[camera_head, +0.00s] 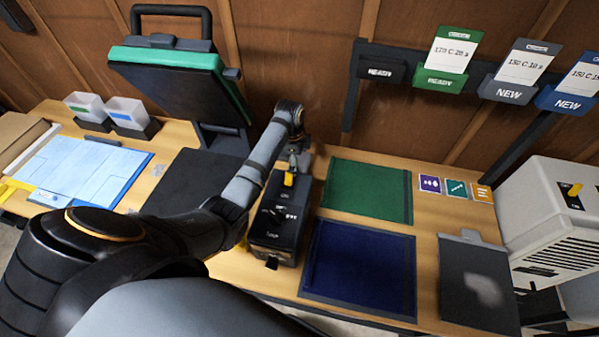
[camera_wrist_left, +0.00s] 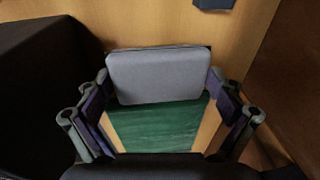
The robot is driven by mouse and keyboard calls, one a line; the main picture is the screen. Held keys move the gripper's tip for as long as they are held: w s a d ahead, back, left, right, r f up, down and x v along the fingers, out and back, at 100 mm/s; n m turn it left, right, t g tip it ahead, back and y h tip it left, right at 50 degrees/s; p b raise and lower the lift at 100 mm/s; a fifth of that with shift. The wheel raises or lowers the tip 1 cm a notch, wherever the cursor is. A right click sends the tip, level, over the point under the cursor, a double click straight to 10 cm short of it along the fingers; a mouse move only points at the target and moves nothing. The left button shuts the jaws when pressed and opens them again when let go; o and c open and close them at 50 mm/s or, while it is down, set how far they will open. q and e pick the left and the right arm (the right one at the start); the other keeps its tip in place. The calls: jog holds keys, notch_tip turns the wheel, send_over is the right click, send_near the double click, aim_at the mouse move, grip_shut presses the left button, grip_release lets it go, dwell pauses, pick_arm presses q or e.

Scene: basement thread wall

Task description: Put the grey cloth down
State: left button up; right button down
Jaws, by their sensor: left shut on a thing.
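The grey cloth (camera_wrist_left: 155,75) is a flat, folded, round-cornered pad in the left wrist view. It spans the gap between the two fingers of my left gripper (camera_wrist_left: 159,88), which is shut on it. Green surface and wood show below the cloth. In the head view, my left gripper (camera_head: 298,158) is small and partly hidden at the end of the arm, behind the black device with the yellow switch (camera_head: 280,216). The cloth cannot be made out clearly there. My right gripper is not in view.
A green mat (camera_head: 368,190) and a blue mat (camera_head: 358,268) lie bare on the wooden bench (camera_head: 428,235). A dark grey pad (camera_head: 478,285) with a pale patch lies to the right, beside a white machine (camera_head: 550,215). A heat press (camera_head: 180,85) stands at the left.

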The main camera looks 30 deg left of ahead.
pick_arm(q)
jog(key=shift+f, duration=2.9)
jog(key=shift+f, duration=0.1)
jog(key=o, duration=1.2)
jog(key=r, duration=0.4)
jog(key=s+r, duration=0.1)
jog(key=r, duration=0.7)
jog(key=shift+s+a+r, duration=0.1)
jog(key=shift+s+a, duration=0.1)
jog(key=shift+a, duration=0.15)
